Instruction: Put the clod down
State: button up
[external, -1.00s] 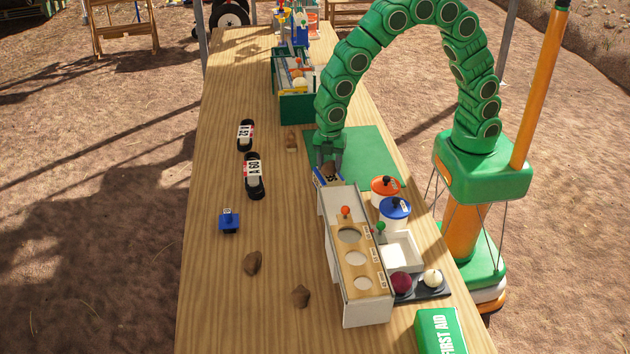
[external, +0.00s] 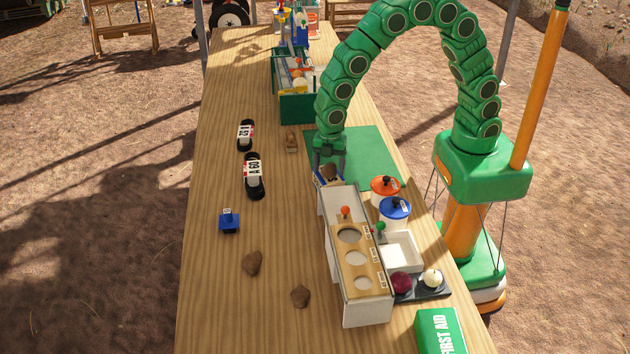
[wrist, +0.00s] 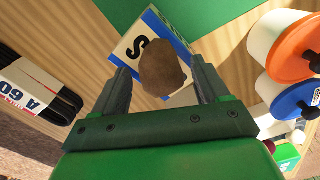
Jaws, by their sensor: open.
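The clod (wrist: 163,70) is a brown lump between my gripper's fingertips (wrist: 160,66) in the wrist view, with a gap on each side. In the external view the clod (external: 329,171) shows below my open gripper (external: 329,164), at the far end of a long white box (external: 366,312).
Two more brown clods lie on the wooden table (external: 215,290), at the near left (external: 252,263) and near middle (external: 300,295). Orange-lidded (external: 385,186) and blue-lidded (external: 395,207) pots stand right of the white box. The table's left side has free room.

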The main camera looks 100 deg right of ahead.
aim_at(331, 165)
notch_tip(331, 165, up, 12)
dwell(0.5)
jog(key=s+d+r+m, duration=0.2)
jog(key=s+d+m, duration=0.1)
jog(key=s, duration=0.9)
jog(key=s+d+r+m+g, duration=0.1)
jog(key=s+d+r+m, duration=0.2)
jog(key=s, duration=1)
jog(key=s+d+r+m, duration=0.2)
jog(key=s+d+m, duration=0.2)
jog(key=s, duration=0.9)
jog(key=m, duration=0.3)
jog(key=shift+d+r+m+g, duration=0.15)
jog(key=shift+d+m+g, duration=0.15)
jog(key=shift+d+g, duration=0.1)
